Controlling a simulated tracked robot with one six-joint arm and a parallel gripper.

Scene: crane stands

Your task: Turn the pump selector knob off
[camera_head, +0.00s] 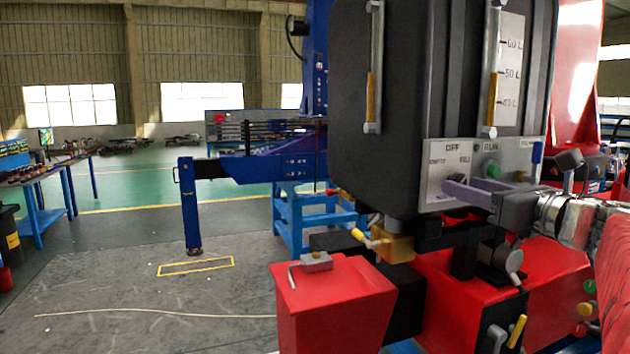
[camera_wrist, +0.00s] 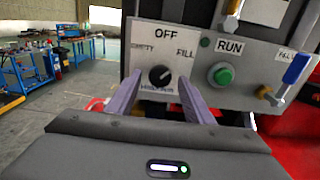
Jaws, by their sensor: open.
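The pump selector knob (camera_wrist: 159,76) is a round black knob on a pale panel (camera_wrist: 143,60) in the wrist view. OFF is printed above it, EMPTY at upper left and FILL at upper right; a lower label is partly hidden. A pale mark on the knob seems to point to the upper right, towards FILL, but it is small. My gripper (camera_wrist: 160,80) is open, its purple fingers either side of the knob in the picture. I cannot tell whether they reach around it; no contact shows.
Right of the knob are a green RUN button (camera_wrist: 222,74) and a blue-handled valve (camera_wrist: 292,72). A dark tank (camera_head: 390,110) rises above the panel (camera_head: 440,160). Red housings (camera_head: 335,305) and a yellow-handled valve (camera_head: 372,240) lie below. Open floor is at left.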

